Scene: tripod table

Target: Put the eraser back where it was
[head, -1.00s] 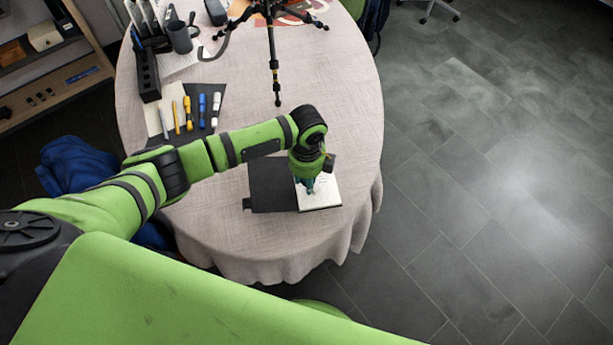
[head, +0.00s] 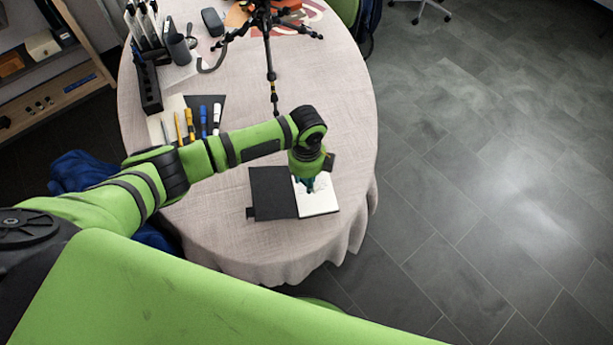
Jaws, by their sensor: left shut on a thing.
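My left gripper (head: 309,186) points down over the right, white page of an open notebook (head: 272,192) near the front of the table. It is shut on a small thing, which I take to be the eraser. Fingers and wrist hide it, so its shape and colour cannot be made out. I cannot tell whether it touches the page. The page (head: 320,200) has faint dark marks. My right gripper is not in view.
A black organizer (head: 149,85) stands at the left edge. A tripod (head: 270,60) stands at the back. Tablecloth (head: 335,100) is clear at right.

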